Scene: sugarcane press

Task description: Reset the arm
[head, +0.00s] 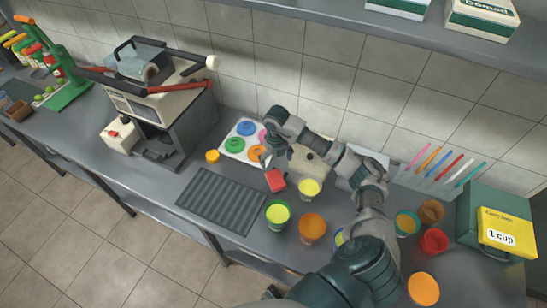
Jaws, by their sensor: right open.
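My right arm reaches in from the bottom right over the counter (160,190) and bends back to the left. Its right gripper (268,158) is small in view, open, and points down near the lid tray and above a red block-like item (276,180). I see nothing held in it, though contact with the red item cannot be told. My left gripper is not clearly visible.
A press machine (150,100) with red handles stands left. A tray of coloured lids (236,146), a ribbed dark mat (215,200) and several cups, including a green one (277,214) and an orange one (312,227), crowd the middle. A yellow-labelled box (505,232) stands right.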

